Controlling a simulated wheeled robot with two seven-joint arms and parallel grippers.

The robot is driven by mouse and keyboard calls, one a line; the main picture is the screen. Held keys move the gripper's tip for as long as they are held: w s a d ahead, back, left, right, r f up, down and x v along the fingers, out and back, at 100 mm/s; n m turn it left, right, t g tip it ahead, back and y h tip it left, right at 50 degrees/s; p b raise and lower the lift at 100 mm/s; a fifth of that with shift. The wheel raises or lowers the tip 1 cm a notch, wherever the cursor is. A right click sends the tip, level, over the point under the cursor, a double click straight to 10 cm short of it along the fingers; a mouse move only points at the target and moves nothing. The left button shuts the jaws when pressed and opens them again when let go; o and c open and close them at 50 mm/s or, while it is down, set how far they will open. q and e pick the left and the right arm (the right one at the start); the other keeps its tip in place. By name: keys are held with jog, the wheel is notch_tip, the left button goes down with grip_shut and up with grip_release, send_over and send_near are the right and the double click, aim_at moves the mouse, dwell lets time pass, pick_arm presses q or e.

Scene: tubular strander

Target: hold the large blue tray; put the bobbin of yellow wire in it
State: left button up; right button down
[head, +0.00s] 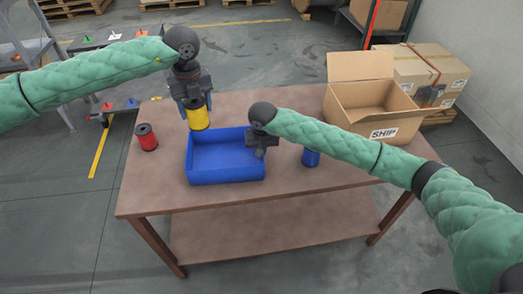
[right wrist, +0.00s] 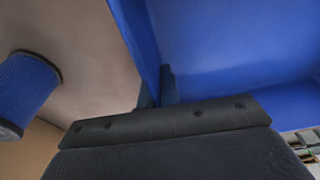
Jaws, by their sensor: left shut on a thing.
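The large blue tray (head: 226,174) sits on the brown table, and its inside looks empty. My left gripper (head: 196,106) is shut on the bobbin of yellow wire (head: 199,118), which it holds upright over the tray's back left rim. My right gripper (head: 261,150) is at the tray's right wall. In the right wrist view the tray wall (right wrist: 135,35) runs between my two close-set right fingertips (right wrist: 157,88), which are pressed near it on both sides.
A red bobbin (head: 147,137) stands left of the tray. A blue bobbin (head: 311,157) stands right of it, partly behind my right arm. An open cardboard box marked SHIP (head: 375,104) is at the table's right back. The table's front strip (head: 290,190) is clear.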

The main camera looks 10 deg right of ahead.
pick_arm(q)
notch_tip(320, 180, down, 10)
jog(key=shift+r, duration=0.2)
dwell(1.7)
jog(key=shift+f, duration=0.15)
dwell(1.5)
send_over(209, 164)
jog(key=shift+w+f, duration=0.1)
jog(key=shift+f, duration=4.35)
jog(key=o, duration=1.3)
